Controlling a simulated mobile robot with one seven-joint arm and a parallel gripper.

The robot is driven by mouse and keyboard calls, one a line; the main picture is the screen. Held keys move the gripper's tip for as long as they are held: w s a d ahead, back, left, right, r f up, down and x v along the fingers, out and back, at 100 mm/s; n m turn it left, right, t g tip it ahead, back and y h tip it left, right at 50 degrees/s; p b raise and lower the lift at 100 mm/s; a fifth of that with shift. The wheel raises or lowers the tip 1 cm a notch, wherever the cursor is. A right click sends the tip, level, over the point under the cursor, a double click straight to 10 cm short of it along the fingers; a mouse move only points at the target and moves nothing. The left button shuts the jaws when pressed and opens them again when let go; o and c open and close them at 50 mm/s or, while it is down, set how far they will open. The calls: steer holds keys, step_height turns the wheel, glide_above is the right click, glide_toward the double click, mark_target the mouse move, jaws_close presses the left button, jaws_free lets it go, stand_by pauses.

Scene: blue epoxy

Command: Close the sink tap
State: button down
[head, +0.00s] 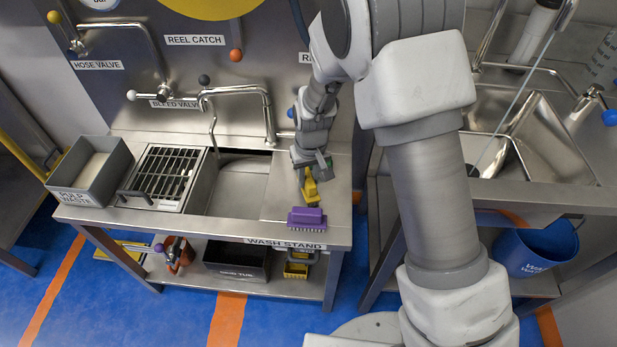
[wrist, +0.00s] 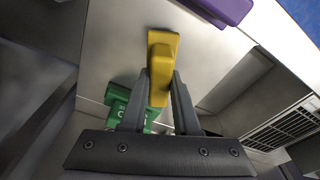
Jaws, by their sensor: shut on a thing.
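A steel tap (head: 240,89) stands at the back of the wash stand, its spout pointing down over the basin (head: 238,185). A blue knob (head: 291,113) shows beside it, partly behind my arm; I cannot tell its setting. Another sink (head: 537,125) at the right has its own tap (head: 590,93) with a blue knob (head: 609,118). My gripper (head: 312,172) is low over the right side of the wash stand. In the wrist view my gripper (wrist: 160,85) is shut on a yellow block (wrist: 162,55), which also shows in the head view (head: 310,190).
A purple brush (head: 307,217) lies at the stand's front edge. A green object (wrist: 118,100) is close beside the fingers. A grey waste bin (head: 90,168) and a slatted rack (head: 165,175) are on the left. Valve levers line the back panel.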

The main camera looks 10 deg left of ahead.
mark_target(310, 182)
steer(key=shift+f, duration=0.15)
steer(key=c, duration=1.1)
jaws_free()
steer(key=o, duration=0.4)
steer(key=shift+o, duration=0.2)
step_height(310, 182, up, 12)
steer(key=s+p, duration=0.1)
steer(key=p, duration=0.1)
steer(key=shift+s+d+p, duration=0.2)
steer(key=shift+d+p, duration=0.15)
steer(key=shift+p, duration=0.05)
